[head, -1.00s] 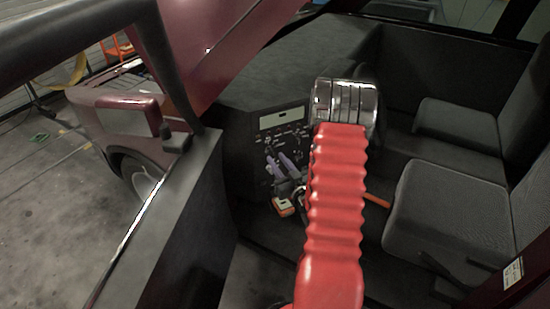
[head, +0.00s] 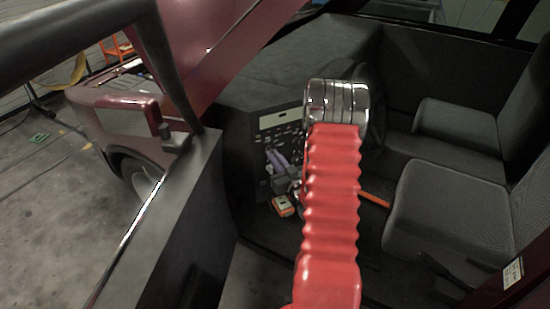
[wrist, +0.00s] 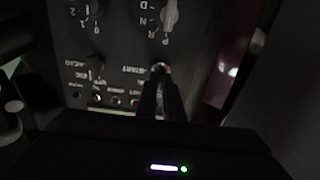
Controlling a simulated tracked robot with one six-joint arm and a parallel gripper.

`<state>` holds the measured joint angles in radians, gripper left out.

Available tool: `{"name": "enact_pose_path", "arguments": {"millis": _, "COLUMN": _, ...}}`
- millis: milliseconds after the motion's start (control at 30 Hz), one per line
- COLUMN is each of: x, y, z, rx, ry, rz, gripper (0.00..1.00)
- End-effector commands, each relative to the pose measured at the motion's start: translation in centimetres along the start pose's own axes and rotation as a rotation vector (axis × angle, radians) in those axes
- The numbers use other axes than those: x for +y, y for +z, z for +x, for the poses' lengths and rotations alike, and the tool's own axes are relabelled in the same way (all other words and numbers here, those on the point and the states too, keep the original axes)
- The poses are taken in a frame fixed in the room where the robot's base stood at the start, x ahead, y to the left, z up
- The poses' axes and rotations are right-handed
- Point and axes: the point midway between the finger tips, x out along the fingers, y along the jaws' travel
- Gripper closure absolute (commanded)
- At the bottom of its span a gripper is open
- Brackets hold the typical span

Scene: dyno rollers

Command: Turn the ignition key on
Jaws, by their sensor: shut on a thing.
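The ignition key (wrist: 160,68) is in the dark control panel (wrist: 120,45), beside upside-down lettering that reads START, in the wrist view. My gripper (wrist: 161,82) is shut on the key, its two dark fingers close together at it. The fingers hide most of the key, so its turn angle is hard to tell. In the head view my gripper (head: 273,158) is at the front of the panel (head: 280,125), partly behind my red arm. The key itself cannot be made out there.
Other knobs (wrist: 97,68) and a selector lever (wrist: 168,15) sit on the panel near my fingers. The open door (head: 165,230) stands left of my arm. Grey seats (head: 440,215) are on the right. A dark dashboard (head: 290,65) lies behind.

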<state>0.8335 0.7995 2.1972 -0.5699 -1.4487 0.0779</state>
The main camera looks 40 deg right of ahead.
Motion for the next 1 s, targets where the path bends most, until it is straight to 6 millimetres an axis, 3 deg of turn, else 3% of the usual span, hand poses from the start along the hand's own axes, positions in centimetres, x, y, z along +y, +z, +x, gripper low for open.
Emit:
{"name": "enact_pose_path", "arguments": {"millis": 567, "x": 0.04, "y": 0.02, "z": -0.03, "rx": 0.0, "ry": 0.0, "rz": 0.066, "gripper": 1.0}}
{"name": "enact_pose_path", "arguments": {"millis": 1000, "x": 0.21, "y": 0.06, "z": -0.04, "rx": 0.0, "ry": 0.001, "rz": 0.371, "gripper": 1.0}}
